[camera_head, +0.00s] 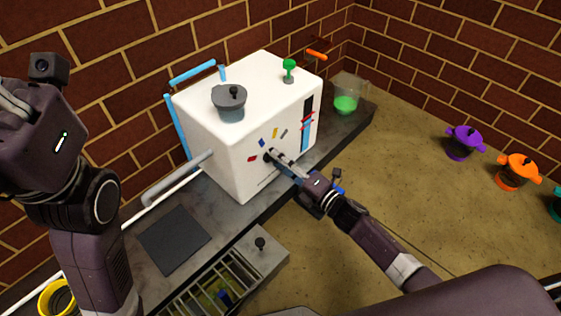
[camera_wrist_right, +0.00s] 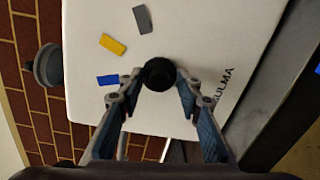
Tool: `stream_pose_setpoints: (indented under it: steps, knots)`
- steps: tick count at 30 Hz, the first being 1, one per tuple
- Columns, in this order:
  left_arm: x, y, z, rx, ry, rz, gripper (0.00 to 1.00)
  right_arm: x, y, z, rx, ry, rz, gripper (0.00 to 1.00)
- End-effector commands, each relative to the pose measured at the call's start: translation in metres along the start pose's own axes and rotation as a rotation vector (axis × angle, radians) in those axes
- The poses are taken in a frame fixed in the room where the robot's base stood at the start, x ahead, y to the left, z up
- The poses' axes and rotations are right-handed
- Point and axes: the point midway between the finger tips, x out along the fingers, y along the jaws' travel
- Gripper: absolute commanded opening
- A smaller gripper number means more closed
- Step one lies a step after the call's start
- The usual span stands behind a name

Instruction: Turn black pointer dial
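The black pointer dial (camera_wrist_right: 158,74) sits on the front face of the white box-shaped machine (camera_head: 235,165), below small colored marks. In the wrist view it shows as a dark round knob; its pointer direction is not clear. My right gripper (camera_head: 272,155) reaches the face at the dial and mostly hides it in the head view. In the wrist view its two fingertips (camera_wrist_right: 160,78) close in on the dial from both sides and appear to touch it. My left gripper (camera_head: 15,108) is raised at the far left, partly cut off, and its fingers are unclear.
A grey lidded pot (camera_head: 229,102) and a green knob (camera_head: 289,66) are on top of the machine. A clear container with green contents (camera_head: 346,104) stands behind right. A dark mat (camera_head: 172,240) and slatted rack (camera_head: 215,288) lie in front. Colored pots (camera_head: 463,143) stand on the right.

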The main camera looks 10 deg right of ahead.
Motion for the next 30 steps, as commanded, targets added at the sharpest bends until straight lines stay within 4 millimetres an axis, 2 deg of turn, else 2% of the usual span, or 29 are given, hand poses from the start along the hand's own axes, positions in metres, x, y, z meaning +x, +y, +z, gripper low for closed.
stream_pose_setpoints:
  steps: [11, 14, 24, 30]
  knots:
    - [0.000, -0.001, 0.001, 0.001, -0.004, -0.002, 0.00, -0.005, -0.001, 0.000, 0.000, 0.001, -0.002, 0.37]
    - [0.000, -0.001, 0.000, 0.001, -0.003, -0.002, 0.00, -0.018, -0.001, -0.001, 0.000, 0.000, -0.002, 0.37]
    - [0.000, 0.000, 0.000, 0.001, -0.001, -0.001, 0.00, -0.088, -0.002, -0.001, 0.000, 0.001, -0.004, 0.37]
    - [0.000, 0.000, 0.000, 0.001, -0.001, -0.001, 0.00, -0.113, -0.001, 0.000, -0.001, 0.000, -0.001, 0.37]
